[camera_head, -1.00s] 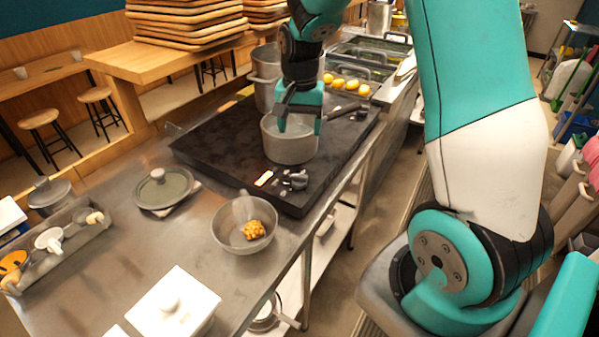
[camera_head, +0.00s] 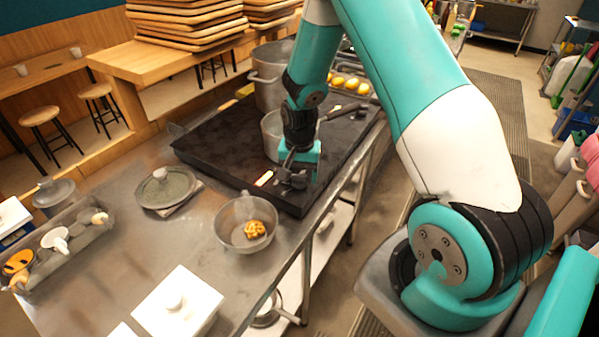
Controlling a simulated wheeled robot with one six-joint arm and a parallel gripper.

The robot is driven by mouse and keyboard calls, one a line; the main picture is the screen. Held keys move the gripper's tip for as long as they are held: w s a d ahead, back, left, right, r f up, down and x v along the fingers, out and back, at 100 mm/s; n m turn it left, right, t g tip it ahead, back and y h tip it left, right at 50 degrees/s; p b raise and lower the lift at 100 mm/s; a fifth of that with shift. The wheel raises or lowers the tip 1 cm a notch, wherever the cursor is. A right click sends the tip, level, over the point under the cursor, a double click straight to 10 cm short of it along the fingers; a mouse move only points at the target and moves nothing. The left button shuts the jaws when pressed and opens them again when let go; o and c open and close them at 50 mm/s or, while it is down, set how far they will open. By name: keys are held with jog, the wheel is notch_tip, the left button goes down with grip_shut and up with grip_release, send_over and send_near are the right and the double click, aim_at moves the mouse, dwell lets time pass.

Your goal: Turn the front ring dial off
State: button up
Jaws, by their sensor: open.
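The black stove (camera_head: 215,150) sits on the steel counter. The front ring dial is at the stove's near right corner, by a small lit orange-white display (camera_head: 264,178). My gripper (camera_head: 291,180) is down at the dials, with its fingers around or just above them. It hides most of the dials, so I cannot tell whether it touches one or how the dial is turned. A grey pot (camera_head: 270,136) stands on the front ring, partly hidden behind my gripper and wrist.
A metal bowl (camera_head: 229,233) with yellow-brown food stands near the stove's front edge. A taller pot (camera_head: 267,84) stands behind. The counter's front edge runs close to the dials.

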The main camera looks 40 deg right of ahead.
jog(key=shift+c, duration=0.2)
jog(key=c, duration=0.9)
jog(key=shift+n, duration=0.4)
jog(key=n+b, duration=0.1)
jog(key=n, duration=0.3)
jog(key=shift+n, duration=2.1)
jog(key=o, duration=0.9)
